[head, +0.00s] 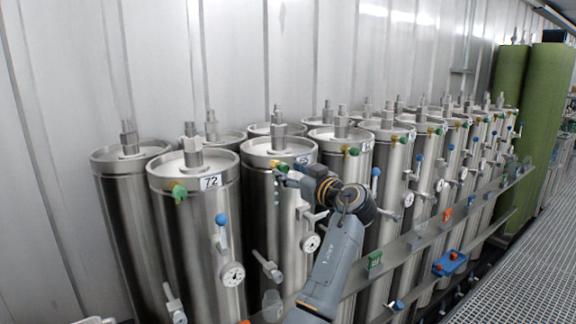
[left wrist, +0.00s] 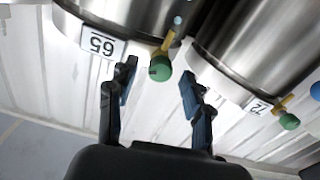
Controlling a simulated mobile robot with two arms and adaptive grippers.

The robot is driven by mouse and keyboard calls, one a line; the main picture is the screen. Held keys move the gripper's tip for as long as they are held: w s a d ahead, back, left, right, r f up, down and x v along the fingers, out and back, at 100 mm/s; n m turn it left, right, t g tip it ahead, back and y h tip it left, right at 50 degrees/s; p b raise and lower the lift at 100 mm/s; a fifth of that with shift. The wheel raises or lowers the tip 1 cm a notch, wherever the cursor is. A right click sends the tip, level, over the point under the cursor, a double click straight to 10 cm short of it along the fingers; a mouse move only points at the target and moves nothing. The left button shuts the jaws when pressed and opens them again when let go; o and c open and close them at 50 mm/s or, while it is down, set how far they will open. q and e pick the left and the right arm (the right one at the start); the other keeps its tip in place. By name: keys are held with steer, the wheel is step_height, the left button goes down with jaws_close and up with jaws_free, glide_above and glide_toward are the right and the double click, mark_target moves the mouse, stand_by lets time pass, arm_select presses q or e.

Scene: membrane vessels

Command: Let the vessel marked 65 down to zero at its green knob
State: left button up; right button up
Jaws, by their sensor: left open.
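The vessel marked 65 (head: 258,215) is an upright steel cylinder. Its label (left wrist: 101,44) reads upside down in the left wrist view. Its green knob (left wrist: 160,69) sits on a brass stem at the rim. My left gripper (left wrist: 157,84) is open, with one finger on either side of the knob in the picture; I cannot tell whether either touches it. In the head view the left gripper (head: 288,176) is at the vessel's rim and partly hides the knob area. Small pale blue dots show down the vessel's front; their nature is unclear. My right gripper is not in view.
The vessel marked 72 (head: 209,235) stands close on the left, with its own green knob (head: 179,193). More vessels run back to the right. A rail (head: 405,243) with coloured tags crosses in front. A dial (head: 311,242) shows beside my arm. Grating floor (head: 520,270) is clear at right.

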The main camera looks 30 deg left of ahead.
arm_select(q)
steer(key=shift+w+a, duration=0.2)
steer(key=shift+a, duration=0.4)
jaws_close()
